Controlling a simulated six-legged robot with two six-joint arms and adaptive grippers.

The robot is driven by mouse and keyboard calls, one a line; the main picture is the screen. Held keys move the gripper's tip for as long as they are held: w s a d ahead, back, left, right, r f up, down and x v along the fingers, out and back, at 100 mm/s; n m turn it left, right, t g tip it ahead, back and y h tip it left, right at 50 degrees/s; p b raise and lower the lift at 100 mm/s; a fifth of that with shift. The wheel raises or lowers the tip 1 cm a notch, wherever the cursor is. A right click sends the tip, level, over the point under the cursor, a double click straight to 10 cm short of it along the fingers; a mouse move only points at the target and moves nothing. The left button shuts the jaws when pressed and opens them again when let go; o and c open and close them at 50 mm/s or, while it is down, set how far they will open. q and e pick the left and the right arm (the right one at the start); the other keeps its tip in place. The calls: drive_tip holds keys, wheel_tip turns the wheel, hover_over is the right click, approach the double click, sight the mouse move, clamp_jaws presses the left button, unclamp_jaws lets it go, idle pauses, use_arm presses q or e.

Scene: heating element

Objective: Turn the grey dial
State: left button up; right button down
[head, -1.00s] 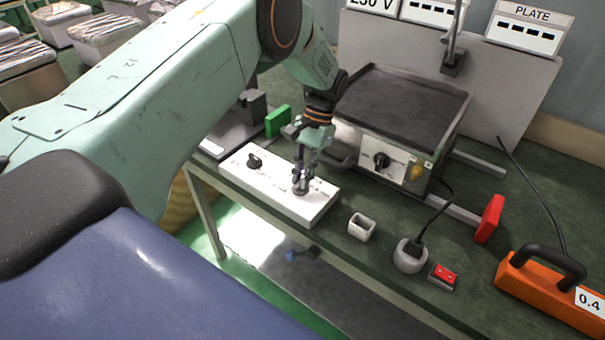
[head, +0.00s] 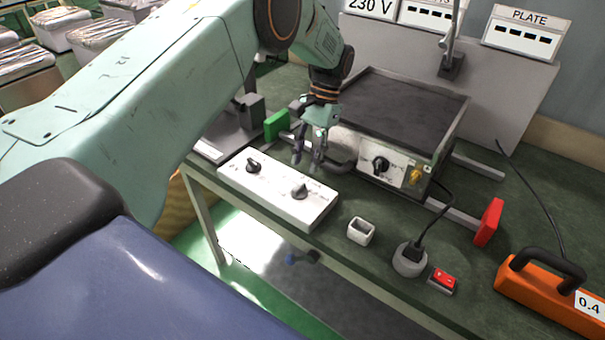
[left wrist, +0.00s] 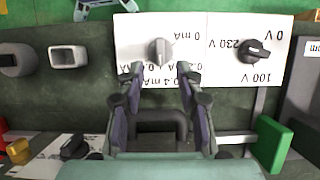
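The grey dial (head: 299,191) is on the right half of a white box (head: 319,209) at the table's front edge. In the left wrist view the grey dial (left wrist: 160,52) shows whole, its ridge roughly upright in the picture, with mA labels around it. My left gripper (head: 308,159) is above and behind the box, clear of the dial. Its two fingertips (left wrist: 160,73) are apart with nothing between them, in line with the dial in the left wrist view. My right gripper does not show.
A black dial (head: 254,165) with volt labels is on the same box. Behind stands a hot plate (head: 400,105) with its own black knob (head: 381,163). A green block (head: 276,125), a small white cup (head: 361,231), a grey socket (head: 409,261) and a red switch (head: 443,279) are nearby.

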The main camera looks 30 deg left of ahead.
use_arm(q)
drive_tip(key=v, duration=0.6)
idle(0.5)
